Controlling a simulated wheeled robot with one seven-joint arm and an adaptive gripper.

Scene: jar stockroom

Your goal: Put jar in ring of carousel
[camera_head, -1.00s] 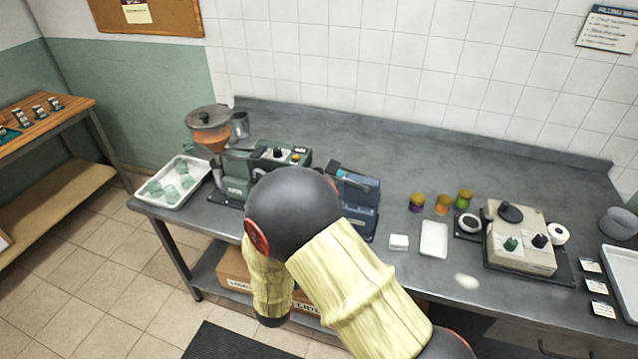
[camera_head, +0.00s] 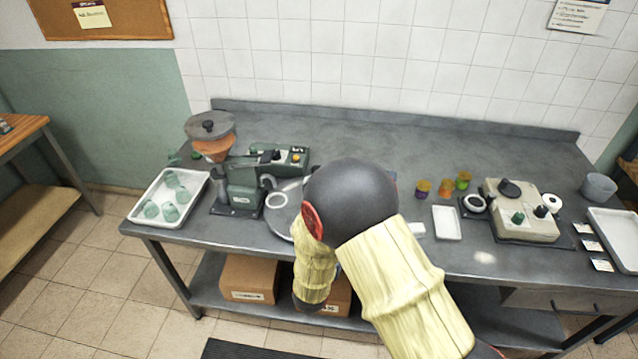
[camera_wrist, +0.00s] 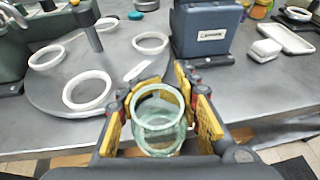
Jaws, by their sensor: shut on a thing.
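A pale green clear glass jar (camera_wrist: 160,138) is held between the yellow pads of my gripper (camera_wrist: 160,108) in the wrist view. The jar is open at the top and looks roughly upright. The carousel (camera_wrist: 50,112) is a grey disc with several white rings, just beyond the jar. One ring (camera_wrist: 88,90) is at the near left, another (camera_wrist: 150,43) farther back. The rings in view look empty. In the head view, part of the carousel (camera_head: 272,221) and a ring (camera_head: 276,200) show left of my arm, which hides my gripper and the jar.
A green machine with a hopper (camera_head: 211,146) stands left of the carousel, beside a white tray (camera_head: 143,214) of green glass jars. A dark blue box-shaped device (camera_wrist: 207,30) stands right of the carousel. Small coloured jars (camera_head: 443,187) and a beige device (camera_head: 522,211) are farther right.

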